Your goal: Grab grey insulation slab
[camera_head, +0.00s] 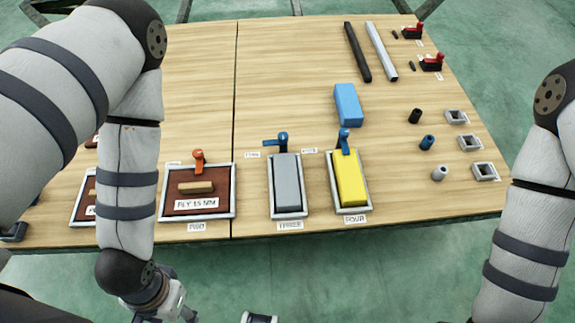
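The grey insulation slab (287,182) lies in a light-framed tray (273,207) labelled THREE near the front edge of the wooden table. A blue lever-like clamp (282,139) stands at the tray's far end. My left gripper (172,314) is at the bottom edge, in front of the table and left of the slab, apart from it. Its fingertips are cut off, so its opening cannot be told. My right arm comes in at the right, and its gripper is out of the picture.
A yellow slab (351,180) lies in the tray labelled FOUR, just right, with another blue clamp (345,140). Left is a brown panel (205,203) with a wooden handle and orange clamp (198,160). A blue block (347,104) stands farther back. The table's middle is clear.

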